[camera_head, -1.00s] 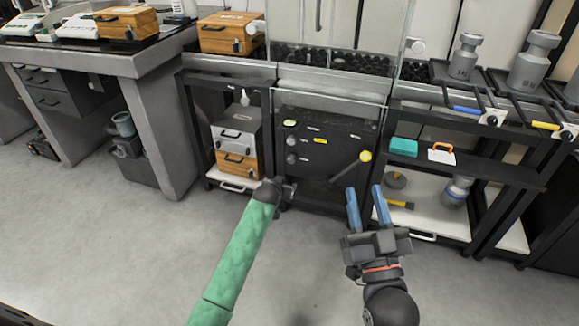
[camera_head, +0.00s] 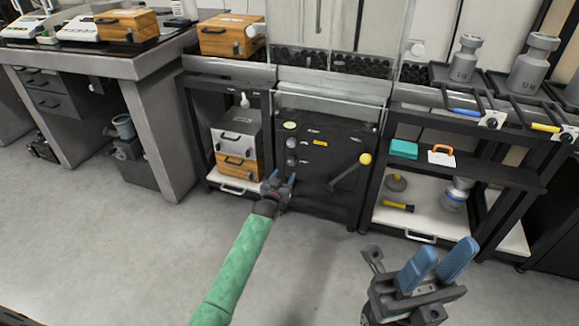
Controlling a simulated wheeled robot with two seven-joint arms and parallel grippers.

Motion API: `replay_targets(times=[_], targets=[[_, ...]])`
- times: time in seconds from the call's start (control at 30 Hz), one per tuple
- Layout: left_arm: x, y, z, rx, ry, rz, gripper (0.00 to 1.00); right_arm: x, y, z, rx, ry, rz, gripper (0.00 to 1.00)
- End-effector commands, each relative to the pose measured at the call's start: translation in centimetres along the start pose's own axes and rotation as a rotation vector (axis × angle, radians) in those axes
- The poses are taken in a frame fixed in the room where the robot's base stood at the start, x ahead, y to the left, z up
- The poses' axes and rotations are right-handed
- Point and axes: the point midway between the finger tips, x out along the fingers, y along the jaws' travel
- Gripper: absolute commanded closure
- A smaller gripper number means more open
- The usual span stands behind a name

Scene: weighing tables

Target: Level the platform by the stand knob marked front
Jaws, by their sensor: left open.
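The dark stand panel (camera_head: 325,180) is at the centre under a clear-walled cabinet. On its left side are two round grey knobs, an upper knob (camera_head: 291,143) and a lower knob (camera_head: 291,160). Small labels lie beside them, too small to read, so I cannot tell which is marked front. My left gripper (camera_head: 281,177) is open and empty, just below the lower knob in the picture, with no clear contact. My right gripper (camera_head: 439,262) has its blue fingers apart and is empty, low at the right, away from the panel. The platform's tilt cannot be made out.
A lever with a yellow ball (camera_head: 365,159) sticks out from the panel's right side. A wooden drawer box (camera_head: 238,166) stands on the shelf to the left. The right shelf (camera_head: 420,219) holds a yellow-handled tool and metal weights. The floor in front is clear.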

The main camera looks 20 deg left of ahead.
Motion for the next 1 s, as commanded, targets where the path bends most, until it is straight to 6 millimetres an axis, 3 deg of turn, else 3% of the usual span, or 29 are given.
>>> replay_targets(times=[0.5,0.97,1.0], targets=[[6.3,0.0,0.1,0.0,-0.001,0.0,0.46,-2.3,-0.3,0.3,-0.012,-0.03,-0.028,0.64],[7.2,0.0,0.0,0.0,-0.002,0.0,0.46,-2.5,-0.3,0.4,-0.014,-0.036,-0.032,0.64],[7.2,0.0,0.0,0.0,-0.002,0.0,0.5,-2.5,-0.3,0.4,-0.014,-0.036,-0.032,0.64]])
